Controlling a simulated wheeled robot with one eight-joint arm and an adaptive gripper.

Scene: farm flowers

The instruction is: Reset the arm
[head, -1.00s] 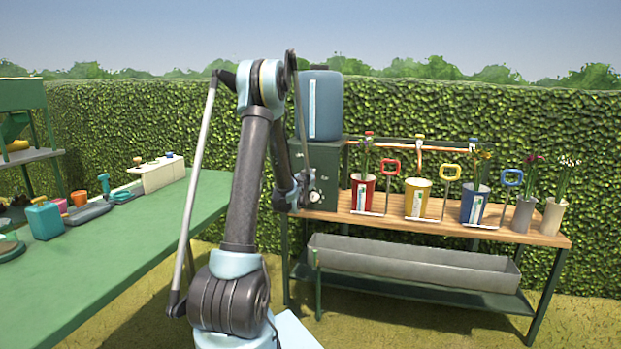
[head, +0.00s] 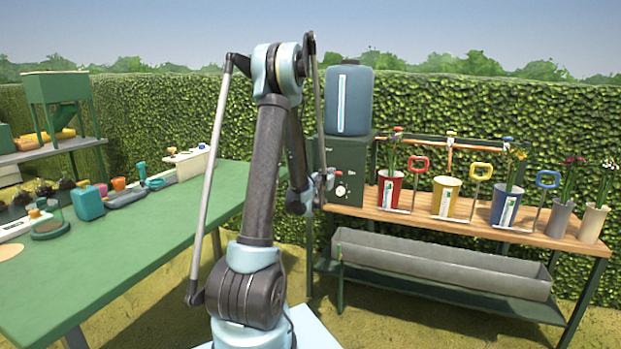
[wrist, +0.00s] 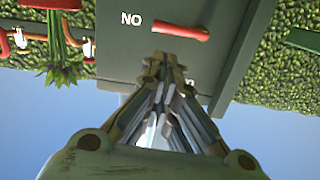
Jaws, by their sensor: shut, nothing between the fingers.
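My arm rises in the middle of the head view and bends down on its far side, in front of the dark green box (head: 345,158). My gripper (wrist: 168,62) shows in the wrist view with its fingers together and nothing between them. In the head view the gripper is small and partly covered by my own arm, so its fingers are not clear there. In the wrist view the green box (wrist: 225,50) fills the space beyond the fingers, with the letters "NO" and a red bar (wrist: 181,30) on it. I cannot tell the gap between fingers and box.
A blue tank (head: 349,100) stands on the green box. The wooden bench (head: 470,226) holds red (head: 390,190), yellow (head: 446,198) and blue (head: 506,206) pots. A grey trough (head: 440,265) lies below. The green table (head: 140,250) at left has a clear front part.

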